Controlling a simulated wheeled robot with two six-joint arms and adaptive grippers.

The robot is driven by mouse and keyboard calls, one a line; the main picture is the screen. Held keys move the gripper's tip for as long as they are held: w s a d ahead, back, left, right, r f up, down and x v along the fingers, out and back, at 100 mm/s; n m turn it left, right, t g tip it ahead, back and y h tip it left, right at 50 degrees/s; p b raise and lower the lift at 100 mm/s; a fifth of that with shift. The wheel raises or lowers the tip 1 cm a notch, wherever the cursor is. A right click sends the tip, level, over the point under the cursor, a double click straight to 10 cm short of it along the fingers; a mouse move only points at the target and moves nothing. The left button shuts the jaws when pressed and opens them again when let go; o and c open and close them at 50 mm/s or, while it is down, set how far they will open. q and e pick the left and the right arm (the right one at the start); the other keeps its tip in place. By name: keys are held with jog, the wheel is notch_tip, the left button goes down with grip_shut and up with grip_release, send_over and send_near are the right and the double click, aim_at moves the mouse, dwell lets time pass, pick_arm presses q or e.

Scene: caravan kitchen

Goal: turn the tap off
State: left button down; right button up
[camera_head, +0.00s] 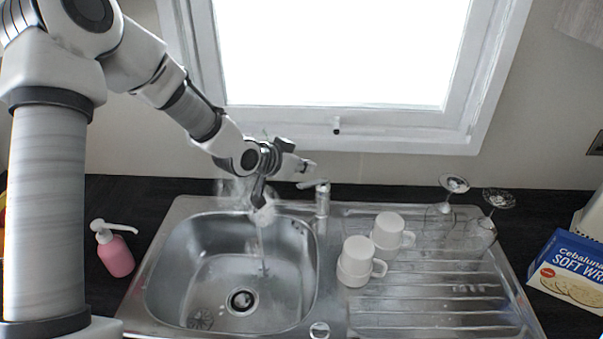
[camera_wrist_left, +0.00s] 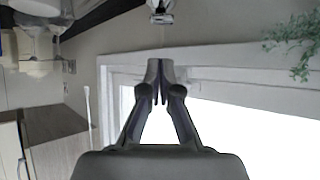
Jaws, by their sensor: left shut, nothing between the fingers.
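The metal tap (camera_head: 322,200) stands at the back of the sink, between the basin and the drainer. Its lever (camera_head: 312,184) shows on top. Water (camera_head: 261,245) runs down into the steel sink basin (camera_head: 165,265). My left gripper (camera_head: 259,194) is shut and empty, left of the tap's upright body and above the back of the basin. It partly hides the spout area, and I cannot tell whether it touches the spout. The shut fingers also show in the left wrist view (camera_wrist_left: 160,68). My right gripper is not in view.
Two white mugs (camera_head: 356,258) (camera_head: 390,230) and upturned glasses (camera_head: 440,218) stand on the drainer. A pink soap bottle (camera_head: 116,257) is left of the sink. A blue food box (camera_head: 570,268) is at the right. The window (camera_head: 340,50) is behind the tap.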

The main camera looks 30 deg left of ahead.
aim_at(302, 185)
pick_arm(q)
jog(key=shift+s+a+f, duration=0.1)
jog(key=shift+s+f, duration=0.2)
jog(key=shift+f, duration=0.2)
jog(key=shift+s+f, duration=0.3)
jog(key=shift+f, duration=0.2)
jog(key=shift+a+f, duration=0.3)
jog(key=shift+f, duration=0.1)
jog(key=shift+d, duration=0.15)
jog(key=shift+d, duration=0.1)
